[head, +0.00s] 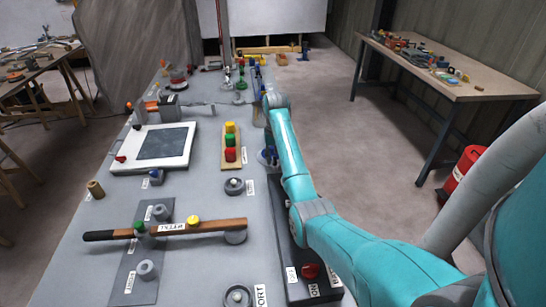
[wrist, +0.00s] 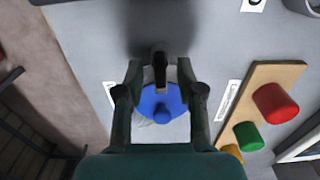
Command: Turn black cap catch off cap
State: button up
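The black cap catch (wrist: 160,70) shows in the wrist view as a dark upright piece reaching over the edge of a round blue cap (wrist: 161,104) with a raised middle knob. My gripper (wrist: 160,73) has its two fingers on either side of the catch, with a visible gap on each side. The fingers look apart and not closed on the catch. Part of the blue cap is hidden by the catch and the fingers. In the head view my teal arm hides most of this spot.
A wooden strip (head: 230,163) with red, green and yellow blocks stands beside the work spot. A framed dark panel (head: 181,163), a wooden-handled lever (head: 165,229) and a red knob (head: 310,271) are also on the grey bench. A side table (head: 480,88) stands at right.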

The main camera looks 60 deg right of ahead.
grip_shut()
jog(key=shift+n, duration=0.3)
jog(key=n, duration=1.3)
jog(key=shift+n, duration=2.2)
